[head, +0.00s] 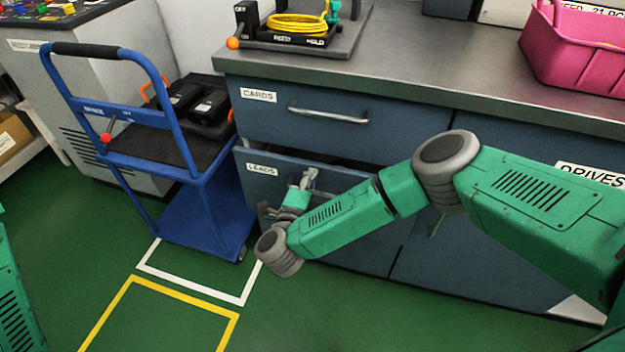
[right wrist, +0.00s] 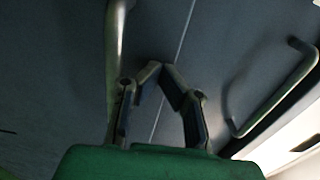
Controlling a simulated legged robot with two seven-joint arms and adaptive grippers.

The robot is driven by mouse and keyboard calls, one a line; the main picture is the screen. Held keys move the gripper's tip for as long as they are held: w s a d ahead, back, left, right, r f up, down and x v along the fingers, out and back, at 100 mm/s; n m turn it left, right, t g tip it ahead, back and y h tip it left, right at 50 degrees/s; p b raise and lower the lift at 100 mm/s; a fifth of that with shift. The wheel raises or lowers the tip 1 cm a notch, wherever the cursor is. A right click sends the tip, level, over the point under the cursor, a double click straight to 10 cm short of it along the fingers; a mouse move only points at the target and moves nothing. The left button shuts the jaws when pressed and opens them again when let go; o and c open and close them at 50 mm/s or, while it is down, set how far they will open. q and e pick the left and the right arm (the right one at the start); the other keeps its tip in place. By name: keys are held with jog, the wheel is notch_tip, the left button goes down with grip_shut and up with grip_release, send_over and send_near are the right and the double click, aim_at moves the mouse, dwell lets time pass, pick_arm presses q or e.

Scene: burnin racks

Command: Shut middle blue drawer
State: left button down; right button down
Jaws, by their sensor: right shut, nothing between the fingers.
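The middle blue drawer (head: 272,183), labelled LEADS, is in the cabinet below the CARDS drawer (head: 330,116). Its front stands out a little, with a dark gap along its top edge. My right gripper (head: 309,177) is at the drawer's front, near its upper middle; my arm hides much of the front and its handle. In the right wrist view my right gripper (right wrist: 158,68) is shut and empty, facing blue panels. I cannot tell whether it touches the drawer. My left gripper is out of view.
A blue cart (head: 200,185) carrying black items stands close to the left of the drawers. The DRIVES door (head: 470,240) is to the right. A pink basket (head: 575,55) and a yellow cable coil (head: 298,26) are on the worktop. Green floor in front is free.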

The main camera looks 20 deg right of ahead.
aim_at(317, 164)
jog(key=b+x, duration=0.1)
jog(key=x, duration=0.3)
jog(key=shift+w+d, duration=0.15)
jog(key=shift+w, duration=0.1)
jog(key=shift+w+d+r, duration=0.15)
jog(key=shift+w, duration=0.05)
jog(key=shift+r, duration=0.15)
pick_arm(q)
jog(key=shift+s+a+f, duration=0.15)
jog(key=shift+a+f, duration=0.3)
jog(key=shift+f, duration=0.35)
pick_arm(e)
jog(key=shift+w+a, duration=0.15)
jog(key=shift+a, duration=0.2)
jog(key=shift+d, duration=0.1)
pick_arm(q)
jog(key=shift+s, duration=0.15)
